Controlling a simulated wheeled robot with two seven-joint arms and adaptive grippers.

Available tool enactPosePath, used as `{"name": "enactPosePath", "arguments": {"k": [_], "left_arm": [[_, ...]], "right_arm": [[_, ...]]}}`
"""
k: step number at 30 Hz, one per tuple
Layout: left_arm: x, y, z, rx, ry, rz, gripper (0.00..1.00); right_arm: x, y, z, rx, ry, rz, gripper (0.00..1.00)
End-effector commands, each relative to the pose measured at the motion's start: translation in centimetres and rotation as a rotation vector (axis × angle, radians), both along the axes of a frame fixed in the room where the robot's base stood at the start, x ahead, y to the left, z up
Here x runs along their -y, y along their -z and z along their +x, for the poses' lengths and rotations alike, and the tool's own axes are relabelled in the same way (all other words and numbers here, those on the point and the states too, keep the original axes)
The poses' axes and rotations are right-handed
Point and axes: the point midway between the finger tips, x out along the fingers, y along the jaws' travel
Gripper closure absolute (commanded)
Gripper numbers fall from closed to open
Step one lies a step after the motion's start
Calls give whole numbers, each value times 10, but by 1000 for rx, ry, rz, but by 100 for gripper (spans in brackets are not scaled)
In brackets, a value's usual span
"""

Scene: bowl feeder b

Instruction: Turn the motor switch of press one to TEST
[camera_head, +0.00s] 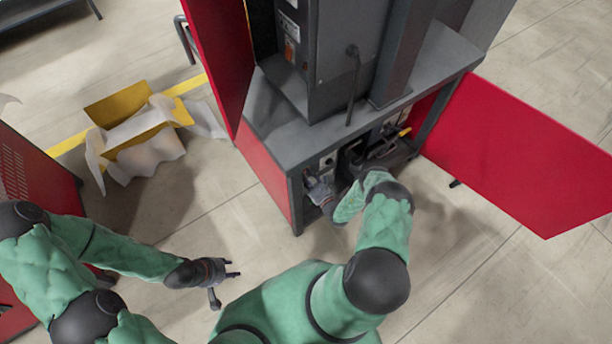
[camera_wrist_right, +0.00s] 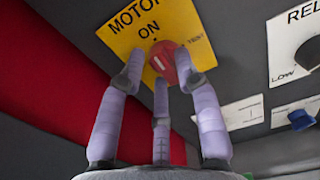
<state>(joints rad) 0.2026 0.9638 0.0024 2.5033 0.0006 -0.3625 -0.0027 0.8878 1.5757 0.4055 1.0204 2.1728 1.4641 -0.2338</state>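The motor switch is a red round knob (camera_wrist_right: 165,60) on a yellow plate (camera_wrist_right: 128,32) lettered MOTOR, ON and TEST in the right wrist view. My right gripper (camera_wrist_right: 161,76) faces it with its fingers spread. One fingertip is left of the knob, one overlaps its right edge, and a third is below. I cannot tell if they touch it. In the head view my right gripper (camera_head: 318,188) is inside the lower bay of the press (camera_head: 290,128), and the knob is hidden. My left gripper (camera_head: 226,281) is open and empty above the floor.
A white plate lettered REL and LOW (camera_wrist_right: 294,42) with a black knob and a blue knob (camera_wrist_right: 301,120) are to the right of the switch. A red door (camera_head: 530,155) stands open at right. A yellow box with wrapping (camera_head: 125,107) lies on the floor.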

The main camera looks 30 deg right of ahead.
Motion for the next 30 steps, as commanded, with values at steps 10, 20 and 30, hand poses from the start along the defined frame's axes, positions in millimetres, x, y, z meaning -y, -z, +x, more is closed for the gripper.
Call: {"name": "enactPosePath", "arguments": {"k": [10, 20, 30], "left_arm": [[0, 1, 0, 0, 0, 0, 60], [0, 13, 0, 0, 0, 0, 60], [0, 35, 0, 0, 0, 0, 60]], "right_arm": [[0, 0, 0, 0, -1, 6, 100], [1, 1, 0, -10, 0, 132, 100], [3, 1, 1, -33, -1, 430, 100]]}}
